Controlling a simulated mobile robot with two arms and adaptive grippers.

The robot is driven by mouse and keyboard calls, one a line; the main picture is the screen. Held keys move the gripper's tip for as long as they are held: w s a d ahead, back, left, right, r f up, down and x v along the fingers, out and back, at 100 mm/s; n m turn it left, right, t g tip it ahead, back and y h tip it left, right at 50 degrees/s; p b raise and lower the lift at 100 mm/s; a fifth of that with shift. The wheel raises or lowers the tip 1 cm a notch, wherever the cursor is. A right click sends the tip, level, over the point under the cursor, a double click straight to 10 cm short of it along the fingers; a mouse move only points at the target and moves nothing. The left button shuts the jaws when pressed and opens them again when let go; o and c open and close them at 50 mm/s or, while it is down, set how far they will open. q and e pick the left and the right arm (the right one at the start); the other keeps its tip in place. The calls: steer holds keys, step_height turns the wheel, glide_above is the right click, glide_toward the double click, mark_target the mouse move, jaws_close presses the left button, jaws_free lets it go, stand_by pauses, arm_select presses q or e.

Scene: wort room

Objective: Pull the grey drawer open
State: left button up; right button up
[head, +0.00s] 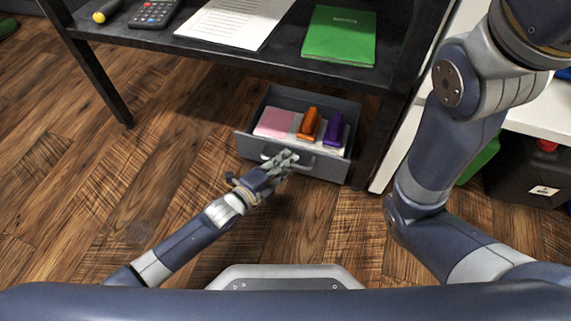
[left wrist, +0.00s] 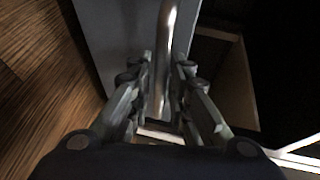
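The grey drawer (head: 318,169) is pulled out from under the black desk, and its inside shows from above. Its bar handle (head: 303,162) runs along the front panel; in the left wrist view the handle (left wrist: 165,45) passes between the two fingers. My left gripper (head: 289,160) is at the handle, with its fingers closed in on both sides of the bar. In the left wrist view the left gripper (left wrist: 164,68) leaves little gap around it. My right arm shows at the right, but its gripper is out of view.
The drawer holds an orange stapler-like object (head: 308,124), a purple one (head: 334,129) and pink and white paper (head: 273,122). The black desk (head: 280,65) above carries a green book (head: 340,36), papers and a calculator (head: 154,13). Wooden floor lies clear to the left.

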arm_select(q)
jaws_close()
steer(key=shift+s, duration=0.1)
